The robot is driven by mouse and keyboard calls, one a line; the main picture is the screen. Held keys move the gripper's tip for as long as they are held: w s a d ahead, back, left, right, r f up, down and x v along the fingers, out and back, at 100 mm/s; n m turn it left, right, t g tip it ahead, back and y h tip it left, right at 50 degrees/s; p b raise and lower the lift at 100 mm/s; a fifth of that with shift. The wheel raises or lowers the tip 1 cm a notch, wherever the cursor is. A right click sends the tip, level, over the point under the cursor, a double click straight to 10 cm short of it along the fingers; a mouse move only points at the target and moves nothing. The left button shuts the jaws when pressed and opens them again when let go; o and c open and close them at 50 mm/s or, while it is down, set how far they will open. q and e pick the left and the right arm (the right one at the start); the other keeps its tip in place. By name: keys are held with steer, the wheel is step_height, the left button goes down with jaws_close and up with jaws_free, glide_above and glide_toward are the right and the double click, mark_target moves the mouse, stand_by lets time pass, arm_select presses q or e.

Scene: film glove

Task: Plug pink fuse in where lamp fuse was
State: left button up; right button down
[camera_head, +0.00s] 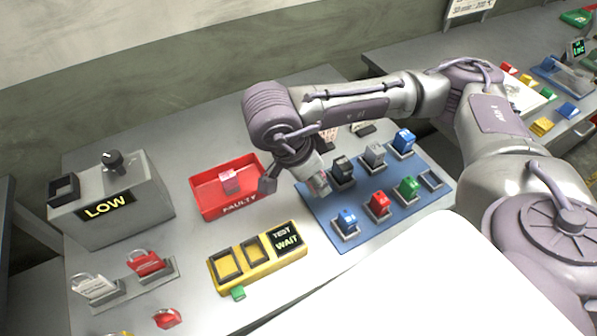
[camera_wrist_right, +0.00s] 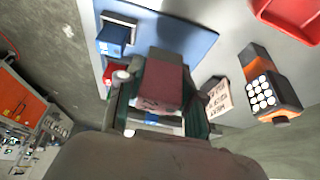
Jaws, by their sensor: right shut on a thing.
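My right gripper (camera_head: 295,186) reaches down at the left end of the blue mat (camera_head: 325,232). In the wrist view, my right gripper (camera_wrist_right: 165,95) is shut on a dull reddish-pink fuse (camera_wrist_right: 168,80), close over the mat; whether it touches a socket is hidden. The mat bears a blue fuse (camera_head: 347,219), a red one (camera_head: 379,204), a green one (camera_head: 408,187), a black one (camera_head: 343,169), a grey one (camera_head: 374,154) and another blue one (camera_head: 402,142). A socket (camera_head: 431,180) at the right end is empty. A pink block (camera_head: 229,180) lies in the red tray.
The red FAULTY tray (camera_head: 204,204) stands left of my gripper. A yellow TEST/WAIT block (camera_head: 258,276) is in front. A grey LOW box (camera_head: 110,213) and padlocks (camera_head: 146,262) are at the left. An orange keypad device (camera_wrist_right: 268,88) shows in the wrist view.

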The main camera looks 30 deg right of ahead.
steer(key=shift+s+r+n+t, duration=0.3)
steer(key=shift+s+r+n, duration=0.35)
steer(key=shift+s+n, duration=0.15)
steer(key=w+a+n+t+y, duration=0.2)
steer(key=w+n, duration=0.3)
steer(key=n, duration=0.3)
steer(key=w+a+r+n+t+y, duration=0.1)
steer(key=w+a+n+t+y, duration=0.1)
steer(key=n, duration=0.7)
steer(key=w+a, duration=0.1)
steer(key=w, duration=0.1)
steer(key=shift+w+a+r+y, duration=0.15)
steer(key=shift+w+a+y, duration=0.1)
steer(key=shift+w+y, duration=0.1)
